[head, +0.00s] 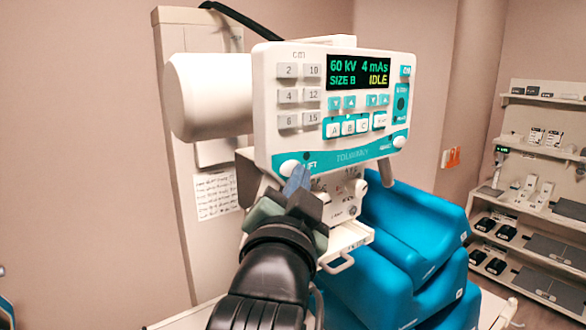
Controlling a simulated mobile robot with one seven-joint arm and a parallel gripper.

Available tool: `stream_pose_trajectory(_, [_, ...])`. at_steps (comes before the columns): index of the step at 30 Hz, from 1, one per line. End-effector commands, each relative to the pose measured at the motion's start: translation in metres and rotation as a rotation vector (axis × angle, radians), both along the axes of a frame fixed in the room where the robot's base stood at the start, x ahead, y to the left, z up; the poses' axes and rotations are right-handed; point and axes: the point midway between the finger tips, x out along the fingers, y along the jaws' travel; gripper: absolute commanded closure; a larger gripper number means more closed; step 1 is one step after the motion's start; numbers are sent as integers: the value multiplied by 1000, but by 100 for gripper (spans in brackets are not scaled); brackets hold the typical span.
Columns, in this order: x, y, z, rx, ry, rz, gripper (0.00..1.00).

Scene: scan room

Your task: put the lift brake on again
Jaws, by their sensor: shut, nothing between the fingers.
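A white and teal X-ray tube head with a control panel (340,62) stands in the middle of the head view. Its display reads 60 kV, 4 mAs, SIZE B, IDLE. A round white knob (289,168) sits at the panel's lower left corner, beside the word LIFT. My gripper (298,178) is shut and empty, with its fingertips just in front of and below that knob. They overlap the knob's right edge in the picture; I cannot tell whether they touch it. A second white knob (399,142) is at the panel's lower right.
Below the panel is a white collimator box (342,212) with small knobs and a handle (338,265), close to my gripper. Blue stacked cushions (400,245) stand to the right. A shelf unit (535,190) is at the far right. Open space lies left of my arm.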

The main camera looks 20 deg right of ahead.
Motion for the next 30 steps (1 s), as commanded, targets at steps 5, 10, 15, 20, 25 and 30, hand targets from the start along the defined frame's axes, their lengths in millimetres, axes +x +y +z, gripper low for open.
stream_pose_trajectory(5, [-9, -4, 0, -1, 0, -1, 100])
stream_pose_trajectory(10, [-12, -4, 0, 0, 0, 0, 100])
stream_pose_trajectory(15, [-12, -4, 0, 0, 0, 0, 100])
stream_pose_trajectory(20, [-20, -8, 0, 0, -1, -3, 100])
stream_pose_trajectory(25, [-36, -13, 0, -2, 0, -2, 100])
stream_pose_trajectory(30, [-52, -20, 0, 0, -1, -3, 100])
